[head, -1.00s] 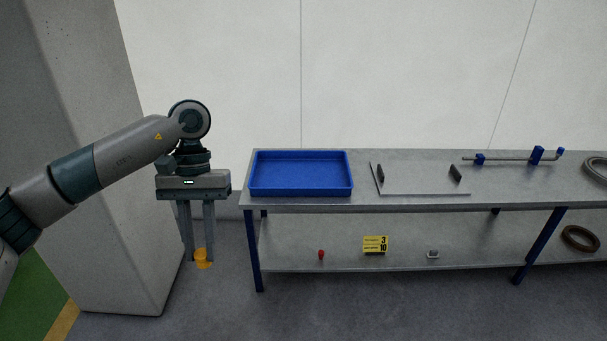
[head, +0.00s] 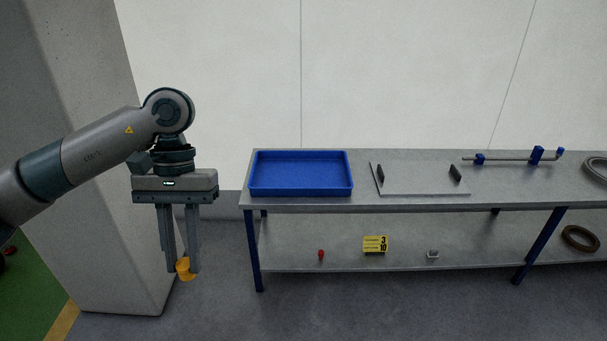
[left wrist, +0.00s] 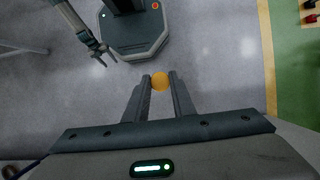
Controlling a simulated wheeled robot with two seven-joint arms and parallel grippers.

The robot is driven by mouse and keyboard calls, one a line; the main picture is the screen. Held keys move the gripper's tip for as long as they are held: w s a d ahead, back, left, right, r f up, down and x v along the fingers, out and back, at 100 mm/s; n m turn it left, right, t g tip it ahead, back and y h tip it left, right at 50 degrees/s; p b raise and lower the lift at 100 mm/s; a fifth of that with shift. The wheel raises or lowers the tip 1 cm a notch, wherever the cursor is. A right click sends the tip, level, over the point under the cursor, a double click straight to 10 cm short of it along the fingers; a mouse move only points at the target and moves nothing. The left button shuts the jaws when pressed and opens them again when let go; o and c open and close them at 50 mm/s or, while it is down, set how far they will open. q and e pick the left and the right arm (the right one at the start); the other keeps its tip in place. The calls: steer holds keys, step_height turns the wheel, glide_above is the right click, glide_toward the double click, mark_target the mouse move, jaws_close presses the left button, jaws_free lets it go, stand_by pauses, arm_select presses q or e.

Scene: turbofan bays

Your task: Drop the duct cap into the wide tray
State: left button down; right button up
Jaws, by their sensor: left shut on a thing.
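The duct cap is a small orange-yellow piece (head: 185,270) at the fingertips of my left gripper (head: 182,268) in the head view. My left gripper is shut on it and points down, in the air left of the bench. In the left wrist view the orange cap (left wrist: 160,82) shows between the two fingertips (left wrist: 161,80), above grey floor. The wide tray (head: 301,190) is blue, shallow and empty, at the left end of the bench top. The gripper is left of the tray, and the cap hangs lower than the bench top. My right gripper cannot be made out in the head view.
The metal bench (head: 420,200) has a flat plate with two dark uprights (head: 420,182) and a rod with blue blocks (head: 510,158). Its lower shelf holds a red piece (head: 321,254) and a yellow sign (head: 375,244). A concrete pillar (head: 100,220) stands behind my left arm.

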arm_select(q)
steer(key=w+x, duration=0.2)
steer(key=x, duration=1)
steer(key=w+f+x, duration=0.1)
steer(key=x, duration=1.2)
steer(key=shift+w+f, duration=0.35)
